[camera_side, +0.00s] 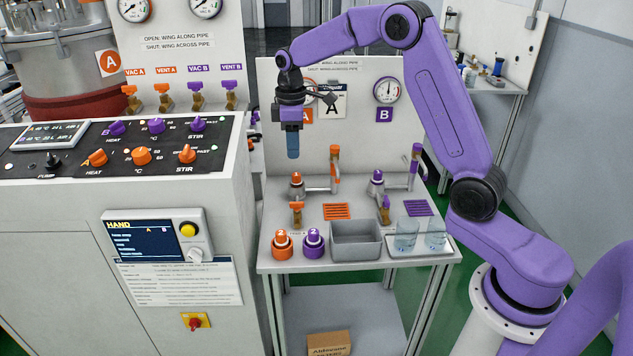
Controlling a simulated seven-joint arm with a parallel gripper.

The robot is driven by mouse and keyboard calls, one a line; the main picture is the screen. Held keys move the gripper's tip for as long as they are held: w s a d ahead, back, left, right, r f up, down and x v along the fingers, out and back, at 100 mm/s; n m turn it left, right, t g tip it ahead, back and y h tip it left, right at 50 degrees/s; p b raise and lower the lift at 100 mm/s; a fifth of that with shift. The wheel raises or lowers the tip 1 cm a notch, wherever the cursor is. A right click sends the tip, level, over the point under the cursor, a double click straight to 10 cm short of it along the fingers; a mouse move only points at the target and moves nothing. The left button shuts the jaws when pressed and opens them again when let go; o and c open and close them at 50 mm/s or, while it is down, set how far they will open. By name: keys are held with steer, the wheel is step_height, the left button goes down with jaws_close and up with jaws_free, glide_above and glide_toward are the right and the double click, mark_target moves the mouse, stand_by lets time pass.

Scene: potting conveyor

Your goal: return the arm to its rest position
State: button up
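My purple arm reaches from its white round base at the right up over the bench and ends at the upper middle. My gripper (292,155) hangs there, pointing down, with its blue tip in mid-air in front of the white back panel (340,148). It is above the left part of the small bench (355,262) and touches nothing that I can see. The fingers overlap from this side, so I cannot tell whether they are apart. No separate held object can be made out.
Below stand orange (297,183) and purple (376,182) valves with upright spouts, a grey bin (356,242), and two glass beakers (406,236) on a tray. Orange (282,246) and purple (313,243) containers sit at the front left. A control console (120,230) stands left.

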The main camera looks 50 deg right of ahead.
steer(key=s+a+r+n, duration=0.1)
steer(key=s+a, duration=0.4)
steer(key=s, duration=0.4)
steer(key=s+a+r+n, duration=0.1)
steer(key=s+a+r, duration=0.1)
steer(key=s+a, duration=0.6)
steer(key=s+d+f, duration=0.1)
steer(key=s+d, duration=0.2)
steer(key=s, duration=0.8)
steer(key=s+d+f+n, duration=0.1)
steer(key=s+d, duration=0.2)
steer(key=s, duration=0.7)
steer(key=shift+s+f, duration=0.15)
steer(key=shift+s, duration=0.25)
